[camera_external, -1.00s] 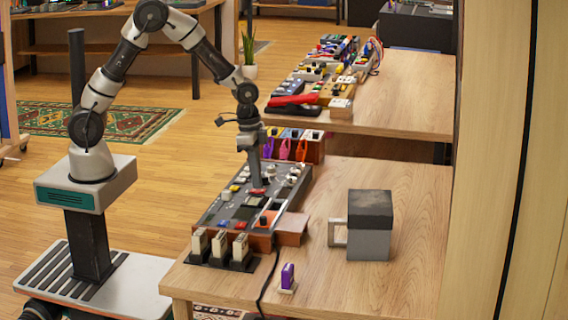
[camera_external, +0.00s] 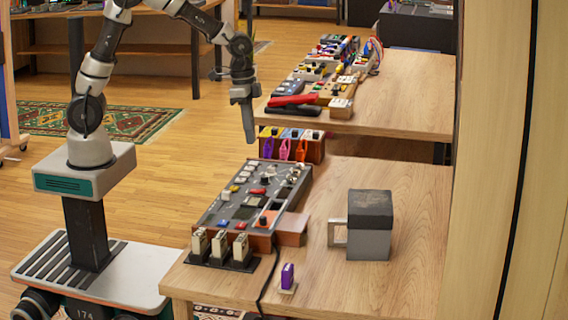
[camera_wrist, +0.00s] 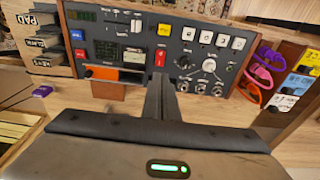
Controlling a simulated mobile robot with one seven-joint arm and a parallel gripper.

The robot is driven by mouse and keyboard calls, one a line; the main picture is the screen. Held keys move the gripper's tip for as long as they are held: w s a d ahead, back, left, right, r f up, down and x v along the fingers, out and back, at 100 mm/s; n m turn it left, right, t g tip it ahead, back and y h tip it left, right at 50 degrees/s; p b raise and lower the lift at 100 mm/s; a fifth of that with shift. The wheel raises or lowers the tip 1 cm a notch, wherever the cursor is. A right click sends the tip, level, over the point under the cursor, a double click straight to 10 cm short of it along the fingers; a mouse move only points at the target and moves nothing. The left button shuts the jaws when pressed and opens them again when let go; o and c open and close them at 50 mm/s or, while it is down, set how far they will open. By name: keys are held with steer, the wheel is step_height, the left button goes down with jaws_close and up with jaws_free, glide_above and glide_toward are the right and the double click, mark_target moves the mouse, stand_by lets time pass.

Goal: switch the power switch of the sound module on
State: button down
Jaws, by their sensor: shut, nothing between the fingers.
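The sound module (camera_external: 228,213) is a dark grey panel in a wooden frame, lying on the near table. In the wrist view its panel (camera_wrist: 210,62) fills the upper part, with sliders, buttons and knobs. I cannot tell for certain which way the switch is tipped. My gripper (camera_external: 249,141) is shut and empty, raised above the far end of the module and clear of it. In the wrist view its fingers (camera_wrist: 161,82) point toward the panel, below the red switch.
Several upright labelled cartridges (camera_external: 220,246) stand at the module's near end. A box with coloured clips (camera_external: 301,152) stands at its far end. A grey mug-like block (camera_external: 370,240) and a purple piece (camera_external: 287,276) stand to the right. The table between is clear.

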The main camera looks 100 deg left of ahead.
mark_target(263, 190)
steer(key=shift+w+r+p, duration=0.15)
steer(key=shift+w+p, duration=0.25)
steer(key=shift+w, duration=0.3)
steer(key=f, duration=0.4)
steer(key=w+f+b, duration=0.1)
steer(key=f, duration=0.4)
steer(key=f+b, duration=0.1)
steer(key=f, duration=0.4)
steer(key=shift+w, duration=0.35)
